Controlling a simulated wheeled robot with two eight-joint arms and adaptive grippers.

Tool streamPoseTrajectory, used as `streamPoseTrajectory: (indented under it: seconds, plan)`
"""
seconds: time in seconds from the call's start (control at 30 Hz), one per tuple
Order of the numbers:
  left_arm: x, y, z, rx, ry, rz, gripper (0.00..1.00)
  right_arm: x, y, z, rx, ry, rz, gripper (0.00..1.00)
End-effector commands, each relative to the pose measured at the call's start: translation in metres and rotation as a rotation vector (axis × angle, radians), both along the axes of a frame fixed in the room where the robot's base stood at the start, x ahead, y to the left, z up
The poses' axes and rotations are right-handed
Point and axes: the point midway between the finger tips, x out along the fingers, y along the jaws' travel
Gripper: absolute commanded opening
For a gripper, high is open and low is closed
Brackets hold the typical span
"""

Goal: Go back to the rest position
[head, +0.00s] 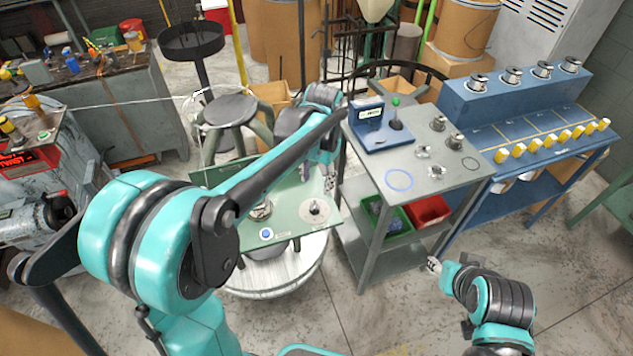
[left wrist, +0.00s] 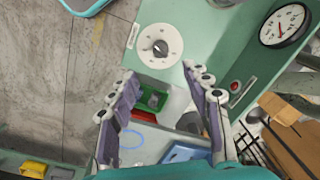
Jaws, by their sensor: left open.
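My left gripper (head: 318,172) is over the green control panel (head: 285,226), its arm reaching across from the left. In the left wrist view the left gripper (left wrist: 160,74) has its two fingers spread wide with nothing between them. The panel's round dial with a dark knob (left wrist: 160,47) lies beyond the fingertips, apart from them. My right gripper (head: 434,265) is low at the right, near the grey cart's front leg, over the floor. It is too small to tell its jaws.
A grey cart (head: 425,185) with a blue device (head: 380,130), a blue ring (head: 399,180) and red (head: 430,211) and green bins stands right of the panel. A stool (head: 230,110) stands behind the panel. Floor at front right is clear.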

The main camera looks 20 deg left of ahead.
Motion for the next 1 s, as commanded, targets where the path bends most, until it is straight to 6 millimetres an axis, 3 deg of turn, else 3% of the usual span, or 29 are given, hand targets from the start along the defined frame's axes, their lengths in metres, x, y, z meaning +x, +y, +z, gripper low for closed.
streamPoseTrajectory:
  seconds: [0.33, 0.47, 0.73, 1.0]
  plan:
    - [0.0, 0.0, 0.0, 0.0, -0.001, 0.001, 0.49, 0.0, 0.0, 0.0, 0.0, 0.0, 0.0, 0.4]
    - [-0.01, 0.003, 0.007, -0.006, -0.031, 0.016, 0.49, 0.0, 0.0, 0.0, 0.0, 0.0, 0.0, 0.4]
    - [-0.075, 0.016, 0.034, -0.052, -0.237, 0.123, 0.49, 0.0, 0.0, 0.0, 0.0, 0.0, 0.0, 0.4]
    - [-0.141, 0.026, 0.031, -0.118, -0.47, 0.246, 0.49, 0.0, 0.0, 0.0, 0.0, 0.0, 0.0, 0.4]
